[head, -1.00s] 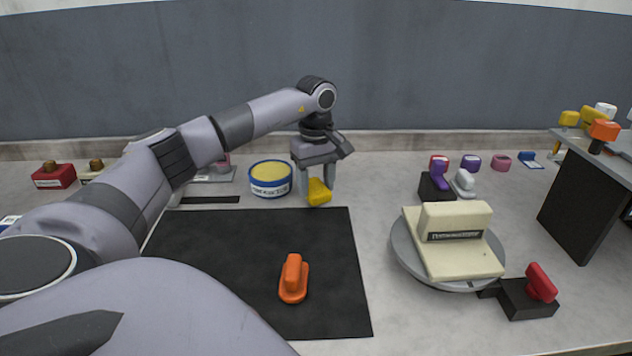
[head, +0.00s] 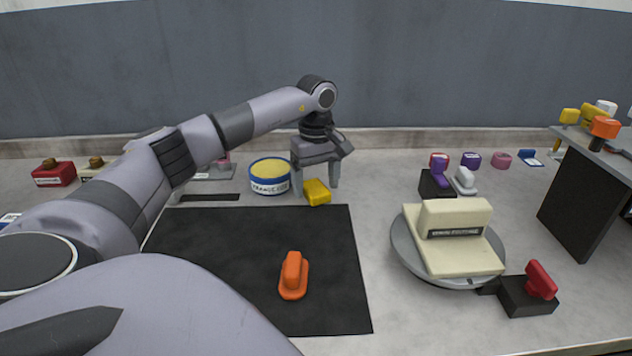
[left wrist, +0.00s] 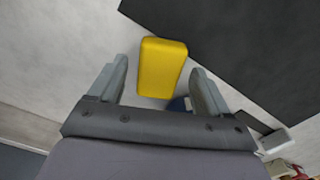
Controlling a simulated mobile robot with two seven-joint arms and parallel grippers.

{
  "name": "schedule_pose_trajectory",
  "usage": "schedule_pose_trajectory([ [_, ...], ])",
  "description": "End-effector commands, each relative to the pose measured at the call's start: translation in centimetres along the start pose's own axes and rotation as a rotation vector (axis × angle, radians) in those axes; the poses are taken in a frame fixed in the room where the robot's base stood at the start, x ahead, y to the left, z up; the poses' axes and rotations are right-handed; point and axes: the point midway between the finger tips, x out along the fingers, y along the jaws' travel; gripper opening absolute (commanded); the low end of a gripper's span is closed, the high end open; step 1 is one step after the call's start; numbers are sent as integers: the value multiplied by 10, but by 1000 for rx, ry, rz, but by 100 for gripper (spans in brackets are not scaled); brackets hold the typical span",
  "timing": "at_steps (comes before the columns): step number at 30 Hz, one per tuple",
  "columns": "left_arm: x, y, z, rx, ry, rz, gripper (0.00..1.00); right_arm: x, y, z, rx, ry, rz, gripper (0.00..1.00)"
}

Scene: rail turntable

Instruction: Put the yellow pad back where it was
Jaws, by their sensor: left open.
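The yellow pad (head: 317,192) lies on the grey table just behind the black mat, to the right of a round tin. In the left wrist view the pad (left wrist: 162,66) lies between and ahead of my open fingers, with gaps on both sides. My left gripper (head: 316,190) points down over the pad, one finger on either side of it, open and holding nothing. My right gripper is not in view.
The blue-and-white tin (head: 270,184) with a yellow top stands close to my left finger. An orange-handled block (head: 293,277) sits on the black mat (head: 210,270). A cream block (head: 455,255) rests on the round turntable (head: 408,262). A black stand (head: 575,215) is at the right.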

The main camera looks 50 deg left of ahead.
Motion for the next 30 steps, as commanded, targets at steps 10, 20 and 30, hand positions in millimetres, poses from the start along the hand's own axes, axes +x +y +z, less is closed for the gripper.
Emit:
schedule_pose_trajectory([
  [10, -70, 2, 0, 0, 1, 7, 78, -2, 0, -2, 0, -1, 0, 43],
  [20, -120, 1, 0, 0, 0, 3, 78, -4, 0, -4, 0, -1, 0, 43],
  [30, -125, 0, 0, 0, 0, 0, 78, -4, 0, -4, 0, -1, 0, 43],
])
